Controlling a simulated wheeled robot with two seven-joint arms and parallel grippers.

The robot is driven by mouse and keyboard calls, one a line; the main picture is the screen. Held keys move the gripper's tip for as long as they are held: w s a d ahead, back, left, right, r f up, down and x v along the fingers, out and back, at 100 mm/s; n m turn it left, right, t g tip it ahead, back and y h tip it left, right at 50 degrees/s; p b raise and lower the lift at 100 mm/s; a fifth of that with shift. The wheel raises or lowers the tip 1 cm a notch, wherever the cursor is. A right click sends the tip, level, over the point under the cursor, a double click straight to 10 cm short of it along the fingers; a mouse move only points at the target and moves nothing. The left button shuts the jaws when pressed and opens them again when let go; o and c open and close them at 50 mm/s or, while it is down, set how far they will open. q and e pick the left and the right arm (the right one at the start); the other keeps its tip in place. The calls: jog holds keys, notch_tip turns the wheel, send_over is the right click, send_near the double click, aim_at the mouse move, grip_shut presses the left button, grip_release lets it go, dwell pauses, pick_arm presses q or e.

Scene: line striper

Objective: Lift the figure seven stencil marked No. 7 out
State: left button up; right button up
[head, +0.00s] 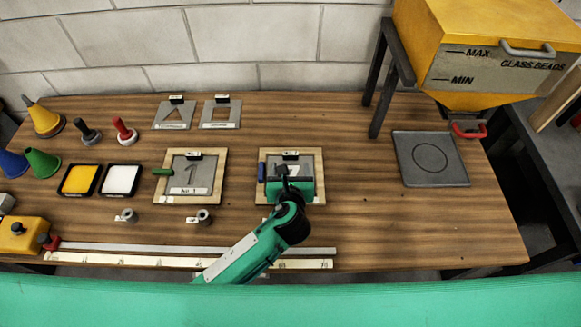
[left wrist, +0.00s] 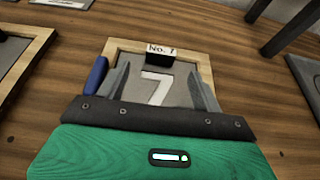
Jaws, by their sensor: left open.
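The No. 7 stencil (left wrist: 180,92), a grey plate with a pale figure seven, lies in a wooden frame (left wrist: 202,66). In the left wrist view a black grip block (left wrist: 158,59) with a white "No. 7" label stands at its far edge. A blue handle (left wrist: 96,74) is on the frame's left side. My left gripper (left wrist: 160,70) is open and empty above the stencil, its fingers either side of the seven and the block just past the tips. In the head view my left gripper (head: 290,172) covers the stencil's near part. My right gripper is not in view.
A similar framed No. 1 stencil (head: 192,168) with a green handle (head: 163,172) lies to the left. Two grey stencils (head: 221,114) lie behind. A grey plate with a circle (head: 431,158) is to the right, near the hopper stand's dark leg (head: 381,105). A long ruler (head: 150,261) runs along the front.

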aim_at(291, 156)
pick_arm(q)
jog(key=shift+w+f, duration=0.1)
jog(key=shift+w, duration=0.15)
jog(key=shift+w+p, duration=0.4)
jog(key=shift+w, duration=0.2)
jog(key=x, duration=0.3)
jog(key=shift+w+f+p, duration=0.1)
jog(key=shift+f+p, duration=0.05)
jog(key=shift+p, duration=0.25)
jog(key=shift+w+f, duration=0.15)
jog(key=shift+w, duration=0.1)
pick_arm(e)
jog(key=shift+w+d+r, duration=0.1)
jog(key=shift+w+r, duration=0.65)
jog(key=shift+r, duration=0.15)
pick_arm(q)
jog(key=c, duration=1)
jog(key=shift+c, duration=0.5)
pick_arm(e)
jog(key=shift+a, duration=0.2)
